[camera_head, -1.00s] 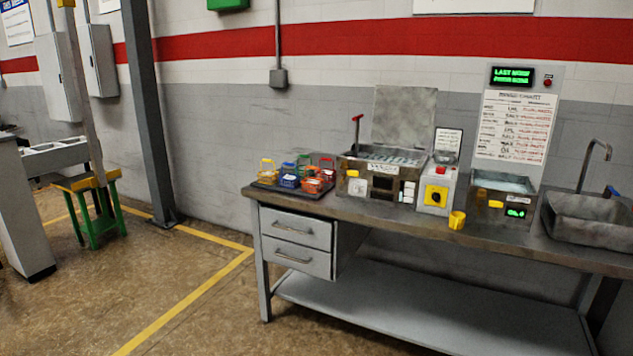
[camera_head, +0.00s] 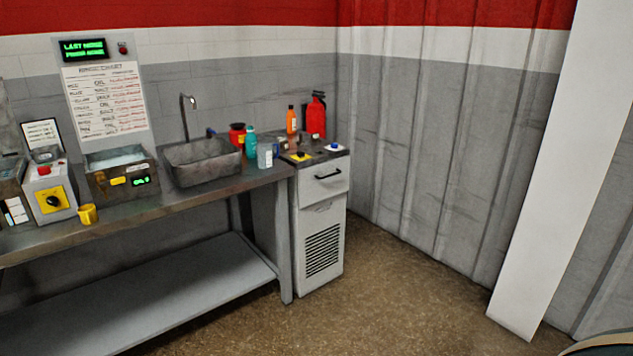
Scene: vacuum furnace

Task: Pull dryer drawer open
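A grey cabinet (camera_head: 322,225) stands at the right end of the workbench, in the middle of the head view. Its upper front is a drawer (camera_head: 325,186) with a dark bar handle (camera_head: 328,174); the drawer looks closed. A vented grille (camera_head: 322,250) is on the lower front. I cannot tell from a readable label whether this cabinet is the dryer. Neither of my grippers shows in this view.
The workbench (camera_head: 170,204) runs left from the cabinet, with a sink (camera_head: 203,163), a water bath (camera_head: 121,178) and a yellow cup (camera_head: 87,214). Bottles and a red extinguisher (camera_head: 316,116) stand at the back. Floor (camera_head: 410,285) in front and right is clear; a white post (camera_head: 555,180) stands right.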

